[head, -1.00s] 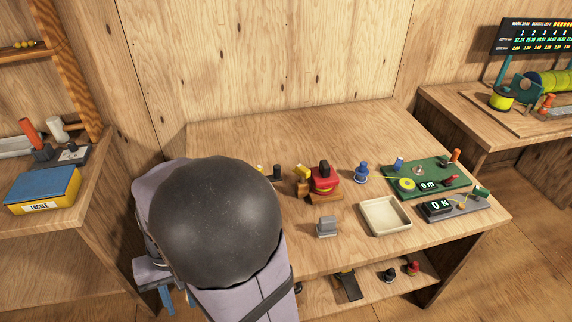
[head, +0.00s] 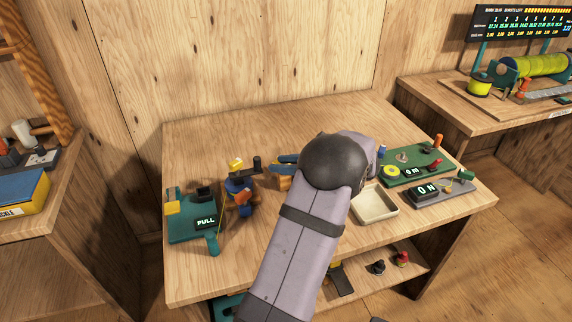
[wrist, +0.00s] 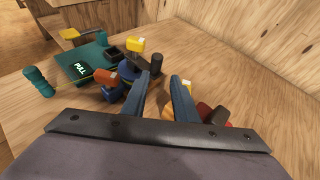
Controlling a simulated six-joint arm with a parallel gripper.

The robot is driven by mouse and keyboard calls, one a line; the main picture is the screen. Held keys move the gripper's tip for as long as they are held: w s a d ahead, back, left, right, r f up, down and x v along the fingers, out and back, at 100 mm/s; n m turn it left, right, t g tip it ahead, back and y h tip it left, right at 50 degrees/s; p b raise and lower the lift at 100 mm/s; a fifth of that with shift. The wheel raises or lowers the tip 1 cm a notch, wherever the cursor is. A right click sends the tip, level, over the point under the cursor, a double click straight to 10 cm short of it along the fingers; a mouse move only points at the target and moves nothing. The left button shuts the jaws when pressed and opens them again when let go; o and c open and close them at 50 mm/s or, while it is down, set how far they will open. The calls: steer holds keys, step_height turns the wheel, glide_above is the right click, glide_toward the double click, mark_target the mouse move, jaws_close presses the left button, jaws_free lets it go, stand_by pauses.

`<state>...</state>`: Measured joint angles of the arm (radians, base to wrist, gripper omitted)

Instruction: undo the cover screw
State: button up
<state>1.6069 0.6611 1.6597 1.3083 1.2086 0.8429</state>
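My gripper (wrist: 166,72) has two blue fingers, spread apart with bare table seen between their tips. In the head view my gripper (head: 279,161) reaches left over the table. A red reel (wrist: 205,112) with a dark knob (wrist: 218,116) is partly behind the right finger in the wrist view; my arm hides it in the head view. A yellow-orange part (wrist: 181,113) shows beside that finger. A blue reel (head: 238,187) with an orange part and a yellow line stands left of the gripper. I cannot make out a cover screw for certain.
A green board (head: 190,222) marked PULL is at the table's left. A cream tray (head: 376,207), a green board (head: 416,168) and a dark ON unit (head: 428,191) are at the right. The table's back is clear.

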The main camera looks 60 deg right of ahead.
steer(key=s+d+m+h, duration=0.2)
steer(key=s+d, duration=0.2)
steer(key=s, duration=0.1)
steer(key=shift+a+f+p+x, duration=0.1)
steer(key=shift+a+p+x, duration=0.1)
steer(key=shift+x, duration=1.1)
steer(key=shift+a+f+p+x, duration=0.1)
steer(key=shift+p+x, duration=0.05)
steer(key=shift+x, duration=1.1)
steer(key=shift+a+f+p+x, duration=0.1)
steer(key=shift+p+x, duration=0.1)
steer(key=shift+x, duration=1.1)
steer(key=shift+c, duration=0.7)
steer(key=shift+r, duration=0.1)
jaws_close()
